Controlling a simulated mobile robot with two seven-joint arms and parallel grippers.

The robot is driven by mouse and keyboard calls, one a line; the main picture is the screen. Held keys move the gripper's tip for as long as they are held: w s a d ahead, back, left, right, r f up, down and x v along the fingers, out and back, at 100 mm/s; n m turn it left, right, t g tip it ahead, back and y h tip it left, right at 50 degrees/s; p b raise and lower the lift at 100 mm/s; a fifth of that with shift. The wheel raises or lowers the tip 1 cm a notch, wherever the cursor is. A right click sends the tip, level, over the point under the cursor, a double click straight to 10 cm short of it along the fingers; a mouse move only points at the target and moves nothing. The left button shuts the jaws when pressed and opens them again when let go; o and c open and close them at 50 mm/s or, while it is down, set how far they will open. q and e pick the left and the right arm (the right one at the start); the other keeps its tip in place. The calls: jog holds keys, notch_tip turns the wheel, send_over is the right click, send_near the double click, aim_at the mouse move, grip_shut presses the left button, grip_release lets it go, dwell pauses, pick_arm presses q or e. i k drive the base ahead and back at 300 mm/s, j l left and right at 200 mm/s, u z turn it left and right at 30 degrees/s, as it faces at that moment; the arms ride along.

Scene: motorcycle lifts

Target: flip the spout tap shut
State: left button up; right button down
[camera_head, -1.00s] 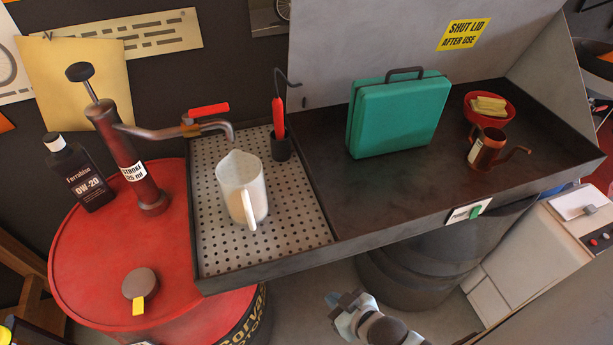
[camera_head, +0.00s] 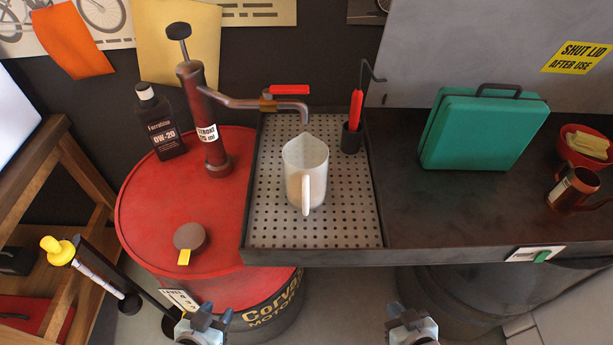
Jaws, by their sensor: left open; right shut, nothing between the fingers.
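The spout (camera_head: 240,101) runs right from the dark red hand pump (camera_head: 208,120) on the drum and bends down over the jug. Its tap has a brass body (camera_head: 267,105) and a red lever (camera_head: 290,90), which lies above the spout, roughly along it, pointing right. A translucent measuring jug (camera_head: 305,170) stands upright on the perforated tray below the spout's mouth. My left gripper (camera_head: 205,318) is open at the bottom edge, well below the tap in the picture. My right gripper (camera_head: 408,318) is shut and empty at the bottom, right of centre. Neither touches anything.
The red drum (camera_head: 150,210) carries an oil bottle (camera_head: 160,125) and a cap (camera_head: 189,237). A yellow-knobbed pump (camera_head: 60,250) stands left.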

aim_at(267, 93)
jog(key=z, duration=1.7)
jog(key=k+l, duration=0.15)
jog(key=k, duration=0.3)
jog(key=k+l, duration=0.1)
jog(key=k, duration=0.4)
